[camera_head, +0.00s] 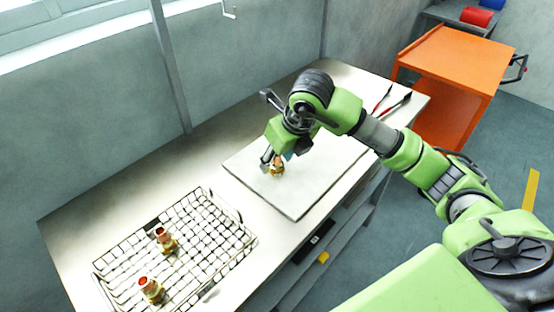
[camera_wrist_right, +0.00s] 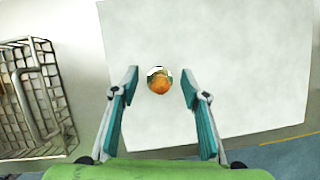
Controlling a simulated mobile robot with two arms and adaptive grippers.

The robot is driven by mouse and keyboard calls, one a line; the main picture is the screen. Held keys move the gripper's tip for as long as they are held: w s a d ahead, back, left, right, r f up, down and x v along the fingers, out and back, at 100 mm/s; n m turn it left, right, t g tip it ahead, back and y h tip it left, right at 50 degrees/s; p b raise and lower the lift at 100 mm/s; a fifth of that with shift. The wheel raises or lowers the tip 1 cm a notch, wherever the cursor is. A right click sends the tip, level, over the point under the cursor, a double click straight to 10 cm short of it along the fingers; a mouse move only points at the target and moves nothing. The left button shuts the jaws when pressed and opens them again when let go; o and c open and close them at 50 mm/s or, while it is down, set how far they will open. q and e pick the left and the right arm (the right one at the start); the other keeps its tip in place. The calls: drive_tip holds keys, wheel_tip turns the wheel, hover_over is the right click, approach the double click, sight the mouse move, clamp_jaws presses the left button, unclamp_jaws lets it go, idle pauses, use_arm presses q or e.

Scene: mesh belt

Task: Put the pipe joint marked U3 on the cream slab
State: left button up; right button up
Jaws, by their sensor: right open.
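The cream slab (camera_head: 300,205) lies on the bench, and it also fills the middle of the right wrist view (camera_wrist_right: 240,60). One brass-coloured pipe joint (camera_head: 277,170) stands on the slab; it also shows in the right wrist view (camera_wrist_right: 159,82), from above, between the fingers and apart from both. My right gripper (camera_head: 270,163) is open around it, pointing down. Two more pipe joints with reddish tops, one (camera_head: 166,240) farther back and one (camera_head: 151,289) nearer, stand in the wire mesh basket. No marking is legible on any joint. My left gripper is out of view.
The wire mesh basket (camera_head: 213,262) sits at the left of the bench (camera_head: 75,225). Red-handled tools (camera_head: 394,107) lie at the bench's far right end. An orange cart (camera_head: 450,62) stands beyond it. The slab around the joint is clear.

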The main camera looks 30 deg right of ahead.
drive_tip(key=v, duration=1.1)
drive_tip(key=shift+b, duration=0.4)
